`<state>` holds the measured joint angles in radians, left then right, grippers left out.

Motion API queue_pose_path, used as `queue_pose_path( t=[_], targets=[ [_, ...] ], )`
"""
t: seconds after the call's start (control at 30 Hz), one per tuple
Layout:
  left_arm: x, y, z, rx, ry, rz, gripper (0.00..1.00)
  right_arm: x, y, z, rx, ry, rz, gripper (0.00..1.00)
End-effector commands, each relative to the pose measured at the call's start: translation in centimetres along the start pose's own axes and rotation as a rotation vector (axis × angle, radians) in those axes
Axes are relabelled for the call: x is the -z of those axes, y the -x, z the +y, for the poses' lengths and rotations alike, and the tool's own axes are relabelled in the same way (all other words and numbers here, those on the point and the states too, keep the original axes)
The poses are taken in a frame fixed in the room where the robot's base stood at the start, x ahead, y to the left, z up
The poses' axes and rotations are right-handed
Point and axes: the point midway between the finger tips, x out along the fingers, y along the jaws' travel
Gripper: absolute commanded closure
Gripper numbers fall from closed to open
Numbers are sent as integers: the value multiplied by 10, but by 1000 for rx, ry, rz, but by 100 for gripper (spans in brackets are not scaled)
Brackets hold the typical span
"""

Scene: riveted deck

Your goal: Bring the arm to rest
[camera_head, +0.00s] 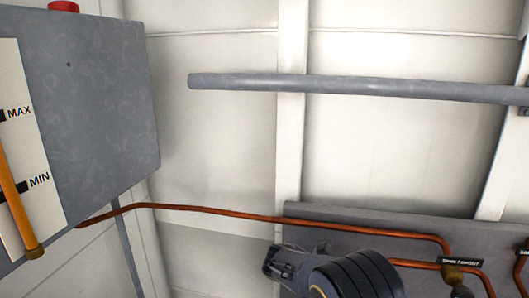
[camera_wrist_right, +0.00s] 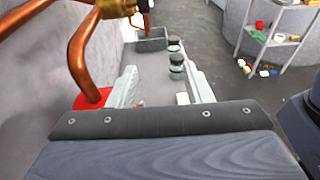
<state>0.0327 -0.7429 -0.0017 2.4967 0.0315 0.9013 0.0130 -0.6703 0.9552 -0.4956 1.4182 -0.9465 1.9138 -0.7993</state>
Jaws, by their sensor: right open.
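My right gripper (camera_wrist_right: 163,88) shows in the right wrist view, its two pale fingers spread apart with nothing held between them. A dark part of my arm rises at the bottom of the head view, in front of the grey panel (camera_head: 340,222). I cannot tell the fingers apart there. My left gripper is not in view.
A grey tank (camera_head: 105,90) with a MAX/MIN gauge stands at left. A copper pipe (camera_head: 230,215) runs from it to the panel. Copper pipes (camera_wrist_right: 80,50) and a red part (camera_wrist_right: 93,101) sit near the left finger. Jars (camera_wrist_right: 177,65) and a shelf (camera_wrist_right: 275,38) lie beyond.

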Motion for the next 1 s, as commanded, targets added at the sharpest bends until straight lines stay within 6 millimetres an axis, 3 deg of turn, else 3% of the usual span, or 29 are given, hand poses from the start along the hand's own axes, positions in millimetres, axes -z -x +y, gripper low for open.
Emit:
queue_pose_path(
  t=[0.27, 0.37, 0.53, 0.8, 1.0],
  targets=[
    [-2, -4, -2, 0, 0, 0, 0, 7, -52, -22, 118, -53, 299, 55],
    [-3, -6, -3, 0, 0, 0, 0, 12, -71, -38, 183, -102, 454, 55],
    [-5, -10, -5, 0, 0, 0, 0, 22, -96, -84, 350, -261, 809, 55],
    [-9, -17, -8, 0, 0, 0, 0, 27, -89, -161, 659, -650, 1325, 55],
    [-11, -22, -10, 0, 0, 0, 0, 27, -70, -201, 869, -969, 1602, 55]
  ],
)
